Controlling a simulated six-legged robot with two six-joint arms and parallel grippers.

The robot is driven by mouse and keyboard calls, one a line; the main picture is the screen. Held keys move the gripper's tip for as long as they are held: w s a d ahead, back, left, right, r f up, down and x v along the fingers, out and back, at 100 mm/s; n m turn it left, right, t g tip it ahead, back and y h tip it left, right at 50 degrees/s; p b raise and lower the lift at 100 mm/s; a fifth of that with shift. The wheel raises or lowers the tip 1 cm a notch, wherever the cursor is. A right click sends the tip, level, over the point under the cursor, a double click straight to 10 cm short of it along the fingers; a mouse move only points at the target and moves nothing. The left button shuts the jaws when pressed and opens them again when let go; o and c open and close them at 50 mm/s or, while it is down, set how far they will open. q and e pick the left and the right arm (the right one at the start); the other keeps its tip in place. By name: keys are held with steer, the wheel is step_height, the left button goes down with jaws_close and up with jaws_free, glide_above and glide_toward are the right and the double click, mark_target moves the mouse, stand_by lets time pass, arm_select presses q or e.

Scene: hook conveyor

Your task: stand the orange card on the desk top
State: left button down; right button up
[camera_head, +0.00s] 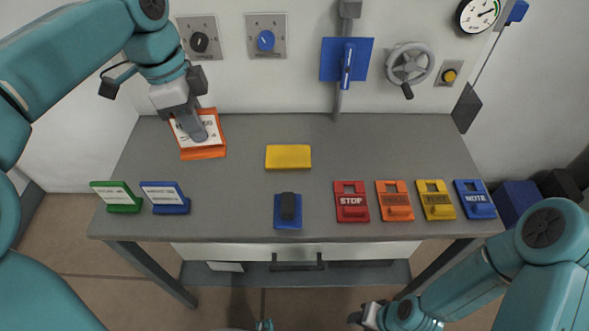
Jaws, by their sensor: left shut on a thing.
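The orange card (209,152), with a white face and dark print, is at the back left of the grey desk top (240,205). My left gripper (198,132) comes down over it from behind and is shut on it, covering part of its face. The card leans back with its orange lower edge towards the front. I cannot tell whether that edge touches the desk. My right gripper (366,315) is low, in front of the desk, away from the card. Its fingers are too small to read.
A green card (118,197) and a blue card (166,198) stand at the front left. A yellow block (288,157) and a dark eraser-like piece on a blue base (288,210) are mid-desk. Several coloured tags, including an orange one (395,201), lie right. The desk between is clear.

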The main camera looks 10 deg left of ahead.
arm_select(q)
steer(key=shift+s+a+r+m, duration=0.15)
steer(key=shift+s+r+m, duration=0.5)
steer(key=shift+m, duration=0.15)
steer(key=shift+w+f+b, duration=0.15)
steer(key=shift+f+b, duration=1.9)
steer(key=shift+f, duration=8)
steer(key=shift+f, duration=0.1)
steer(key=c, duration=1.1)
jaws_free()
